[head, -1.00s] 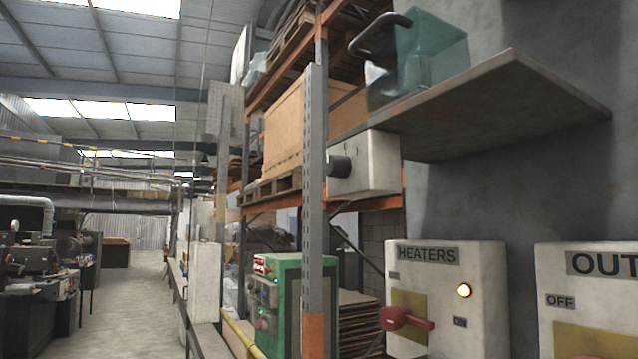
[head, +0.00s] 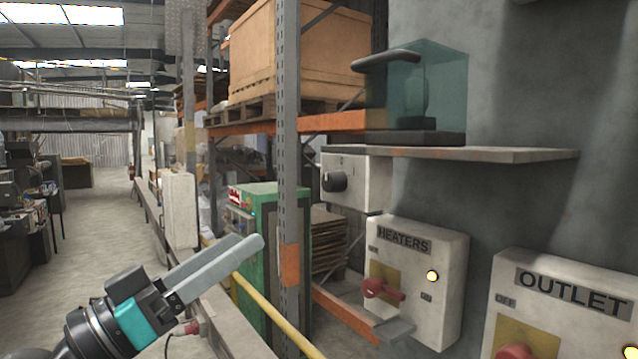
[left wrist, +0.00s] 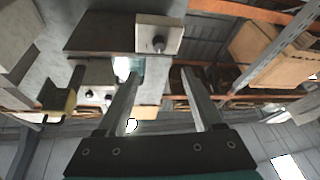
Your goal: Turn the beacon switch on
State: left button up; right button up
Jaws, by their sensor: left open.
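No label reading "beacon" can be made out. A white box (head: 364,183) with a black rotary knob (head: 334,181) is under the shelf; its marks are too small to read. A similar box with a dark knob (left wrist: 159,43) shows in the left wrist view. The HEATERS box (head: 448,282) has a red handle (head: 383,290) and a lit yellow lamp. The OUTLET box (head: 610,310) at lower right has a red handle, partly cut off. My left gripper (head: 252,243) is open and empty, left of the boxes and apart from them. My right gripper is out of view.
A grey shelf (head: 520,154) juts out above the boxes, carrying a transparent teal case (head: 440,85) with a dark handle. A grey rack post (head: 288,120) and green cabinet (head: 270,215) stand behind the gripper. A yellow rail (head: 275,315) runs low. The aisle at left is open.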

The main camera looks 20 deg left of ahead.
aim_at(327, 184)
pick_arm(q)
jog(key=p+x, duration=0.5)
jog(key=x, duration=0.9)
jog(key=shift+d+r, duration=0.1)
jog(key=shift+r, duration=0.05)
jog(key=shift+w+d+r, duration=0.15)
jog(key=shift+w+d, duration=0.1)
jog(key=shift+w, duration=0.25)
grip_shut()
